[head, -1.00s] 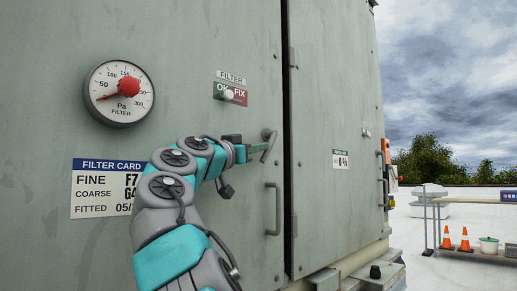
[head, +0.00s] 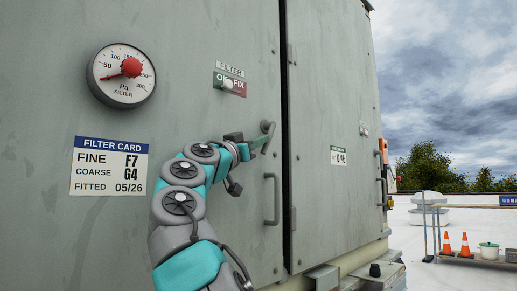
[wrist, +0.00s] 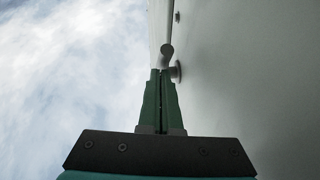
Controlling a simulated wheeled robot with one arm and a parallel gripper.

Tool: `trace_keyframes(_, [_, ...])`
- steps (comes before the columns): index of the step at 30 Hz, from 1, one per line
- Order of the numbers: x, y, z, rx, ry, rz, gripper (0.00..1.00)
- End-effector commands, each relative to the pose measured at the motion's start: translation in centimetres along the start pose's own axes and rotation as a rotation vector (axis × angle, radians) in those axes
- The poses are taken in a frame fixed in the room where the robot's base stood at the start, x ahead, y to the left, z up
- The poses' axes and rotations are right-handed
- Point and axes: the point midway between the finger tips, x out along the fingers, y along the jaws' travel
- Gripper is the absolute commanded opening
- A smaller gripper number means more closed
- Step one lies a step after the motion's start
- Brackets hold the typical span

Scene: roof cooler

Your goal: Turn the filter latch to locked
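The filter latch (head: 267,129) is a grey lever on a round hub on the cabinet door, below the FILTER plate; it points down and slightly left. My gripper (head: 254,151) is at the lever from the left, its fingertips against or right beside it. In the wrist view my green fingers (wrist: 160,74) are close together with only a thin dark gap. A grey bar with a rounded end (wrist: 167,50) shows just beyond the tips, with a round hub beside them. Exact contact is unclear.
The FILTER plate (head: 238,88) has a green OK and a red FIX side with a pale knob between. A door handle (head: 275,200) stands out below the latch. A pressure gauge (head: 122,76) and a filter card (head: 108,166) are to the left.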

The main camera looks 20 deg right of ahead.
Motion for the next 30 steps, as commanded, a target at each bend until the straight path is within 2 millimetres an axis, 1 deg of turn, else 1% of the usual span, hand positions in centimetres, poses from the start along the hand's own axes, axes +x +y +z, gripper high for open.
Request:
trace_keyframes(1, [0.0, 0.2, 1.1, -0.005, 0.017, 0.000, 0.00])
trace_keyframes(4, [0.2, 0.2, 1.6, -0.011, 0.061, -0.008, 0.00])
trace_keyframes(17, [1.0, 0.4, 2.4, -0.033, 0.225, -0.032, 0.00])
trace_keyframes(30, [1.4, 0.5, 2.7, -0.034, 0.230, -0.033, 0.00])
